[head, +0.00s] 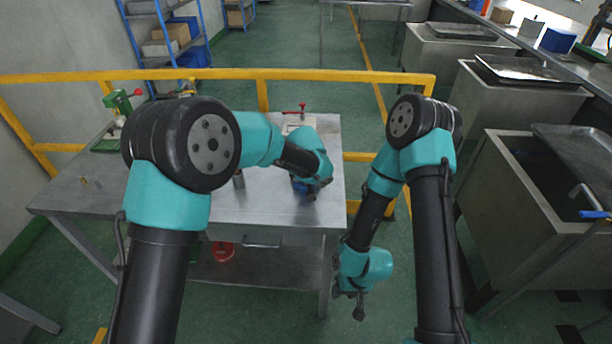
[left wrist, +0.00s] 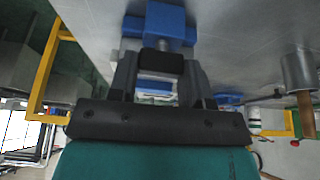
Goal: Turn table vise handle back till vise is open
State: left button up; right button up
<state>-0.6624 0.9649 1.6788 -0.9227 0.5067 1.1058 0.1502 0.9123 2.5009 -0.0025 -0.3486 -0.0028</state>
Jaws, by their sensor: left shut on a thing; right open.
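The blue table vise (head: 302,188) stands near the right edge of the metal table and is mostly hidden under my left gripper (head: 314,186). In the left wrist view the vise's blue body (left wrist: 165,22) lies just beyond my left gripper (left wrist: 161,65). My left gripper is shut on a dark piece that looks like the vise handle (left wrist: 162,62). The vise jaw gap cannot be made out clearly. My right gripper (head: 350,294) hangs off the table's right side, open and empty, pointing down.
A metal cylinder (head: 239,181) stands left of the vise. A red-handled device (head: 297,111) is at the back, a green one (head: 118,103) at the left. A yellow rail (head: 330,75) runs behind.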

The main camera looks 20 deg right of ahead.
pick_arm(q)
jog(key=o, duration=0.9)
jog(key=shift+r, duration=0.1)
jog(key=v, duration=1.7)
jog(key=shift+s+r, duration=0.15)
